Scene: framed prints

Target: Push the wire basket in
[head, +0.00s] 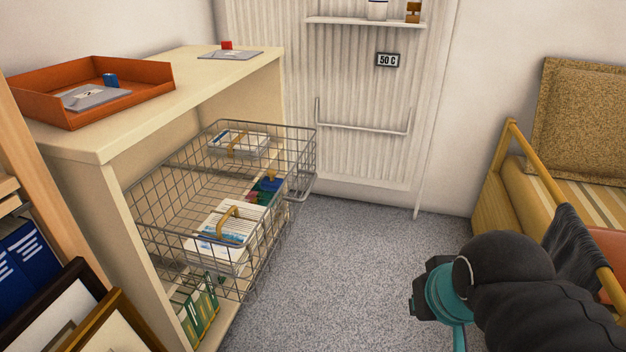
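The wire basket (172,202) is in the head view, left of centre. It is pulled out from the open cream cabinet (105,147) and juts over the floor on the right. Bundles of papers (224,238) with tan straps lie in it. A wire handle (303,187) shows at its right end. My arm comes in from the lower right, and my gripper (460,336) points down at the bottom edge, well right of the basket and apart from it. Its fingertips are cut off by the frame, so its opening is hidden.
An orange tray (45,92) and a grey card (231,55) with a red block rest on the cabinet top. Green-spined books (197,312) stand below the basket. Framed prints (90,318) lean at lower left. A wooden armchair (502,205) stands right. Grey carpet (345,255) between is clear.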

